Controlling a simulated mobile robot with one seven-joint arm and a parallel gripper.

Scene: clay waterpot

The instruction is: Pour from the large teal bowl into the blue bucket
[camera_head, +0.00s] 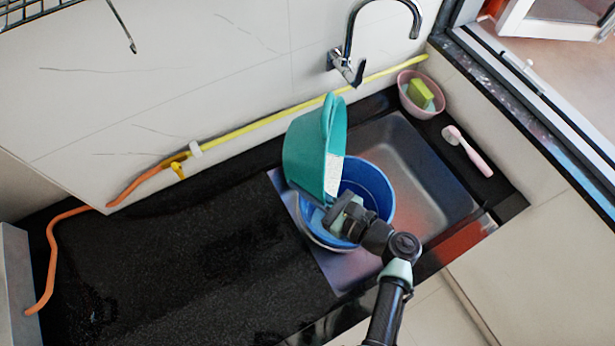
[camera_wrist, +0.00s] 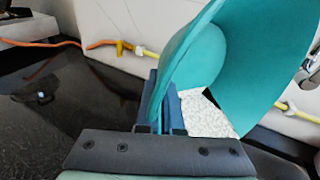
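The large teal bowl (camera_head: 304,152) is steeply tilted, nearly on its side, above the blue bucket (camera_head: 377,188). White grains (camera_head: 333,176) show inside the bowl near its lower right side. The wrist view shows the teal bowl (camera_wrist: 245,50) close up, with the white grains (camera_wrist: 205,115) lying in it. My gripper (camera_head: 331,212) is at the bowl's lower edge and appears shut on its rim. The blue bucket stands upright in the sink, partly hidden by the bowl and my gripper. How much lies in the bucket is hidden.
The metal sink (camera_head: 412,170) has free room right of the bucket. A faucet (camera_head: 350,50) is on the wall behind. A pink bowl with sponges (camera_head: 421,94) and a pink brush (camera_head: 468,152) lie at right. The black counter (camera_head: 180,260) at left is clear.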

